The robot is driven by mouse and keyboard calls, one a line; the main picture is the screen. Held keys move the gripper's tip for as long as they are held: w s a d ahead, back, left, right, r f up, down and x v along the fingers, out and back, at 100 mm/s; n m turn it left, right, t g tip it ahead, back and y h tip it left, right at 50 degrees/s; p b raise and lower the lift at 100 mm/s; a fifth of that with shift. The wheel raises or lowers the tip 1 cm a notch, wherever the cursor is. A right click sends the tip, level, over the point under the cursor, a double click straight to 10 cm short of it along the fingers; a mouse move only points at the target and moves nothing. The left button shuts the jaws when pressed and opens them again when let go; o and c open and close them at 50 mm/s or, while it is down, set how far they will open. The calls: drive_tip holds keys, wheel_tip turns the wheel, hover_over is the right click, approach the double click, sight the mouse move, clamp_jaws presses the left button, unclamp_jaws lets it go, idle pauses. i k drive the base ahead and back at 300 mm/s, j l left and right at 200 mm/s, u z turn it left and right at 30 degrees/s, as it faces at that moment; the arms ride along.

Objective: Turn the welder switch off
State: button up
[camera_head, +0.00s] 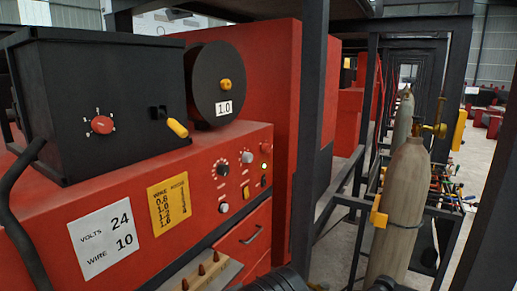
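A red welder cabinet (130,203) fills the left, its front panel facing me. A black box (80,80) on top carries a red rotary knob (102,125) and a lever with a yellow handle (177,128), tilted down to the right. I cannot tell which control is the welder switch, or its on/off position. My gripper is not seen; dark rounded parts at the bottom edge may be my arm.
A dark upright post (311,130) stands just right of the panel. A tan gas cylinder (405,200) with a brass valve stands in a dark frame further right. A black spool (216,84) marked 1.0 sits beside the box. A cable hangs at the left.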

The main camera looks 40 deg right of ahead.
sight(266, 148)
drive_tip(key=z, duration=1)
